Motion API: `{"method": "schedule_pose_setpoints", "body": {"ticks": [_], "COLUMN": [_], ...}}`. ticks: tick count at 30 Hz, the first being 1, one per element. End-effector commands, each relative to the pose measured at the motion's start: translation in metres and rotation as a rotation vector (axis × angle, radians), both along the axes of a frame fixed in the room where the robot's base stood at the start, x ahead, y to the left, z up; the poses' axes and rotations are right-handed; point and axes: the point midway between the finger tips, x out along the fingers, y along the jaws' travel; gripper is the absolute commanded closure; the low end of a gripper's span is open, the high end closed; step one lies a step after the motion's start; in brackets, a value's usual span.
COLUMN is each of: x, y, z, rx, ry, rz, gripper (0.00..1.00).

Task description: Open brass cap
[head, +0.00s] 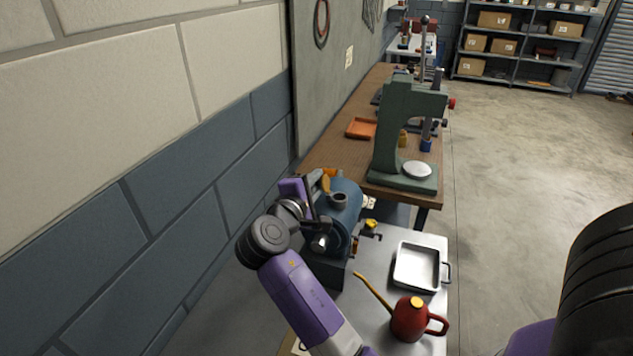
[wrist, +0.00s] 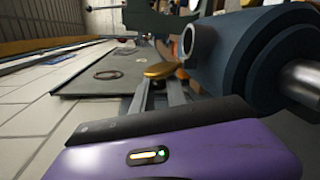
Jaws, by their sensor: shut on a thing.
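A blue casing (head: 345,215) with a round drum and a short grey pipe stub on top stands at the near end of the benches. My gripper (head: 318,181) is over the casing's far left side, beside the stub. In the wrist view its two grey fingers (wrist: 160,82) reach to a yellow brass cap (wrist: 160,71) and are shut on it. The cap also shows as a small orange-yellow piece in the head view (head: 325,182). The fingers and the casing hide what lies under the cap. The casing's stub also shows in the wrist view (wrist: 199,40).
A red oil can (head: 410,320) with a long yellow spout and a white tray (head: 417,267) stand on the grey table to the right. A green press (head: 385,135) stands on the wooden bench beyond. The block wall is close on the left.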

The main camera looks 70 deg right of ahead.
Motion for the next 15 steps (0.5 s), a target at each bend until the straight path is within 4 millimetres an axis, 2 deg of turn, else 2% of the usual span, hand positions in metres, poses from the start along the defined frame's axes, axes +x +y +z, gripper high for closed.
{"method": "schedule_pose_setpoints", "body": {"ticks": [2,3,6,15], "x": [0.0008,0.0008,0.0006,0.0002], "y": [0.0006,0.0006,0.0005,0.0006], "z": [-0.0008,-0.0008,-0.0006,-0.0003], "rx": [0.002,0.002,0.002,0.0], "ry": [0.0,0.0,0.0,-0.001], "rz": [0.003,0.003,0.002,0.001], "gripper": [1.0,0.8,0.61,0.6]}}
